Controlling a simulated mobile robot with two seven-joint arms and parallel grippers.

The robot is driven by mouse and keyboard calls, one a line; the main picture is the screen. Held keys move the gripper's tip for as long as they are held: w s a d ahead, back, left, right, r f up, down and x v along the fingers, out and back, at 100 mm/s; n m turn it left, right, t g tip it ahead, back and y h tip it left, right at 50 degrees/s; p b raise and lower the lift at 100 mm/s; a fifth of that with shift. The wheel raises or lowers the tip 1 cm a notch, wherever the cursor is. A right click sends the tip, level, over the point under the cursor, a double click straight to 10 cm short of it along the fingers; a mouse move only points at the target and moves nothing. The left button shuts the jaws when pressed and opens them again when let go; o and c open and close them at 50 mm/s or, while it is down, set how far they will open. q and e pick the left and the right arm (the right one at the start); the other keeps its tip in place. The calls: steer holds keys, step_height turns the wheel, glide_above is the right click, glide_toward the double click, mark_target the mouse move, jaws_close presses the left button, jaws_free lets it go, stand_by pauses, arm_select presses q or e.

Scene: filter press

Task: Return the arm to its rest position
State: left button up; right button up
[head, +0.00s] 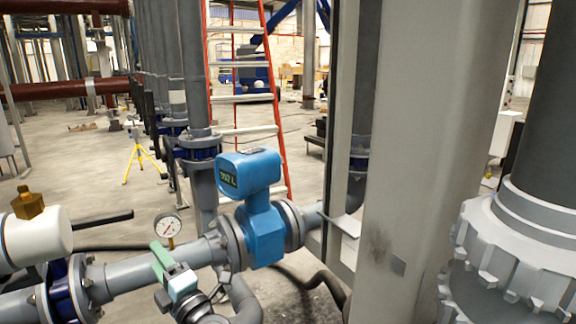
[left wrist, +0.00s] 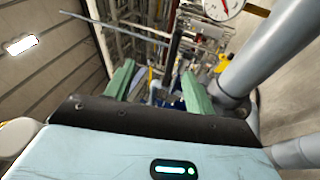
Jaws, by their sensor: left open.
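My left gripper (head: 161,257) is in the lower middle of the head view, just in front of the grey horizontal pipe (head: 130,277) and below the pressure gauge (head: 167,226). In the left wrist view, the two green fingers of my left gripper (left wrist: 157,86) stand apart with nothing held between them. The white gauge (left wrist: 222,8) shows at the top there, and a grey pipe (left wrist: 268,50) runs close by on the right. Whether the gripper touches the pipe cannot be told. My right gripper is not in view.
A blue flow meter (head: 262,222) sits on the pipe right of the gripper. A pale column (head: 425,150) and large flanged pipe (head: 520,250) stand right. A red ladder (head: 243,98) stands behind; open floor lies beyond.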

arm_select(q)
steer(key=s+d+f+m+t+h, duration=0.2)
steer(key=s+d+f+m+h, duration=0.3)
steer(key=s+f+m+h, duration=0.45)
steer(key=s+d+f+m+t+h, duration=0.2)
steer(key=s+d+f+m+h, duration=0.4)
steer(key=f+m+h, duration=0.6)
steer(key=s+a+f+m+g+y, duration=0.1)
steer(key=s+f+m+g, duration=0.3)
steer(key=s+f, duration=0.4)
steer(key=s+a+f+m+g+y, duration=0.2)
steer(key=s+a+f+m+g, duration=0.2)
steer(key=s+f, duration=0.4)
steer(key=s+g, duration=0.1)
steer(key=s, duration=0.5)
